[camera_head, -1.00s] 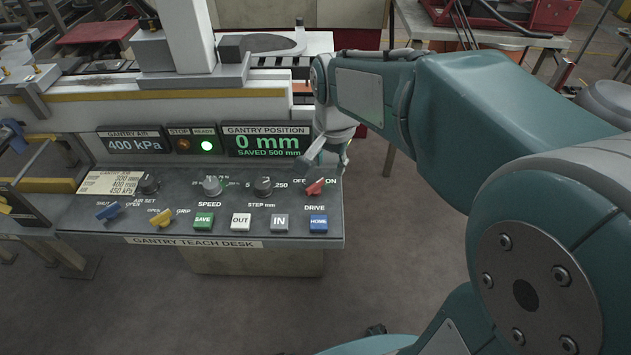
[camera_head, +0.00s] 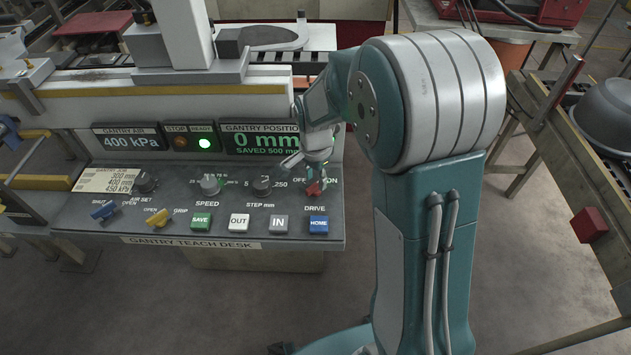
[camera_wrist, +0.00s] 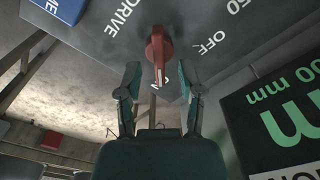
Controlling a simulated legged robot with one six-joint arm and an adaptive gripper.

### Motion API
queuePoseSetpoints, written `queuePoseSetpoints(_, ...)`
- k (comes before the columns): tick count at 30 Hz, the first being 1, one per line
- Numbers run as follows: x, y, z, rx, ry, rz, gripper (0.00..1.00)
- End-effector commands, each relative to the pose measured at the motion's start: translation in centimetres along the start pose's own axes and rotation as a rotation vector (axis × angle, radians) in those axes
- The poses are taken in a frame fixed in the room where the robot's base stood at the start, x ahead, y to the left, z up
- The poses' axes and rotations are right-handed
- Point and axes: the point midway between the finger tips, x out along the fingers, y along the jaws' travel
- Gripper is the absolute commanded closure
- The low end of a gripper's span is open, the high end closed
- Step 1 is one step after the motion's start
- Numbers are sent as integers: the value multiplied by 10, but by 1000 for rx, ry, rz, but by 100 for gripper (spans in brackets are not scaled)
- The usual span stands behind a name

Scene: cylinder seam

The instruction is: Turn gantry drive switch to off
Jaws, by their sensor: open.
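The red drive switch (camera_head: 315,188) sits at the right end of the teach desk, above the DRIVE label, with OFF printed to its left and ON to its right. It also shows in the wrist view (camera_wrist: 158,58), where its handle points down the picture between my fingers. My gripper (camera_head: 308,172) is just above the switch and partly hides it and the lettering. In the wrist view my gripper (camera_wrist: 157,88) is open, with one finger on each side of the switch and a gap on both sides.
The teach desk (camera_head: 150,222) carries other knobs, a blue and a yellow lever, and the SAVE, OUT, IN and HOME (camera_head: 318,224) buttons close below the switch. The position display (camera_head: 262,138) reads 0 mm, saved 500 mm, and stands just behind my gripper. A green READY lamp is lit.

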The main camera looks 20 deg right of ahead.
Motion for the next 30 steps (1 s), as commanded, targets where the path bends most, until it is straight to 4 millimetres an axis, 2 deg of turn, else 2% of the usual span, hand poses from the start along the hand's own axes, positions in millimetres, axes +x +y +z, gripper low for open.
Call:
queuePoseSetpoints(5, 15, 0, 0, -1, 0, -1, 51)
queuePoseSetpoints(13, 17, 0, 0, -1, 1, -1, 51)
queuePoseSetpoints(14, 17, 0, 0, -1, 1, -1, 56)
queuePoseSetpoints(15, 17, 0, 0, -1, 1, -1, 74)
queuePoseSetpoints(17, 17, 0, 0, -1, 1, -1, 100)
queuePoseSetpoints(30, 17, -1, 0, -23, 1, -3, 100)
